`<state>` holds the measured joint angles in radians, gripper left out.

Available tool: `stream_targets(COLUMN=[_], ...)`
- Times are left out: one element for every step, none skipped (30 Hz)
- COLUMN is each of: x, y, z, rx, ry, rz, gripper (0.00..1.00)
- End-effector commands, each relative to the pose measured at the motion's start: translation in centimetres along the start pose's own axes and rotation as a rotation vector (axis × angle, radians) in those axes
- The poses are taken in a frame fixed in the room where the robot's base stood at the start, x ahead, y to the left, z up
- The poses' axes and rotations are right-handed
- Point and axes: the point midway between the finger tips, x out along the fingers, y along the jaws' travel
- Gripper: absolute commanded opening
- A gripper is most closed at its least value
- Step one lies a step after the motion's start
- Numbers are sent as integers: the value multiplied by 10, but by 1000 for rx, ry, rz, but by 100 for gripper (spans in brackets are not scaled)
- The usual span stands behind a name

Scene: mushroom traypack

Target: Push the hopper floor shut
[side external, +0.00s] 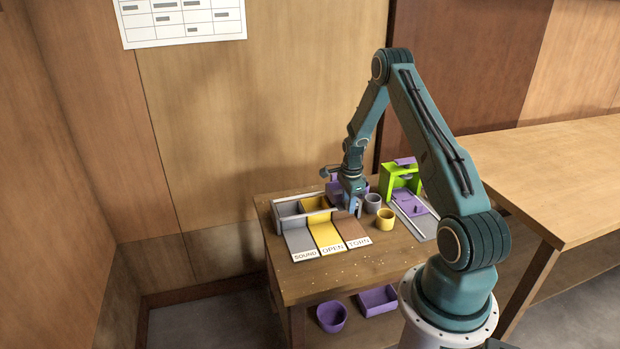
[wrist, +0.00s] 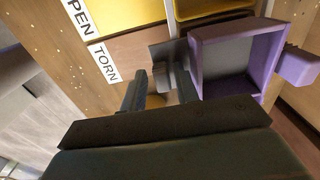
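The purple hopper (wrist: 196,75) is at the right of the wrist view, an open-topped box with dark grey inside. A flat grey plate (wrist: 160,52), apparently its floor, sticks out past its left wall, with a small grey block at its edge. My gripper (wrist: 161,78) has its two fingers apart, with the block between them, closer to the right finger. Whether they touch it I cannot tell. In the side view my gripper (side external: 351,203) points down in front of the hopper (side external: 333,188), hiding much of it.
Sound, open and torn lanes (side external: 326,238) lie left of my gripper. A grey cup (side external: 372,203), yellow cup (side external: 386,219) and green frame (side external: 387,178) stand to its right. The table's front (side external: 350,268) is clear.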

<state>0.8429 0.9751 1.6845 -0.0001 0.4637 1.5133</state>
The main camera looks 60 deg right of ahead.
Motion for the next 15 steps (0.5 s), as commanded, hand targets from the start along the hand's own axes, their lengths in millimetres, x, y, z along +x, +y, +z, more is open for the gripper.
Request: stream_targets(x=[14, 13, 13, 12, 11, 9, 8, 6, 4, 2, 0, -2, -4, -6, -9], y=[11, 11, 11, 10, 10, 10, 10, 10, 10, 10, 10, 10, 9, 9, 9], z=[-2, -2, -2, -2, -2, -2, -2, -2, -2, -2, -2, -2, -2, -1, -1], rx=[6, 6, 6, 5, 5, 6, 5, 5, 6, 5, 5, 5, 5, 5, 5], ry=[3, 3, 3, 3, 3, 3, 3, 3, 2, 2, 2, 2, 2, 2, 2], rz=[29, 28, 28, 27, 27, 27, 26, 26, 26, 26, 26, 26, 26, 25, 24], gripper=[40, 40, 40, 41, 42, 43, 43, 43, 43, 43, 43, 43, 43, 43, 43])
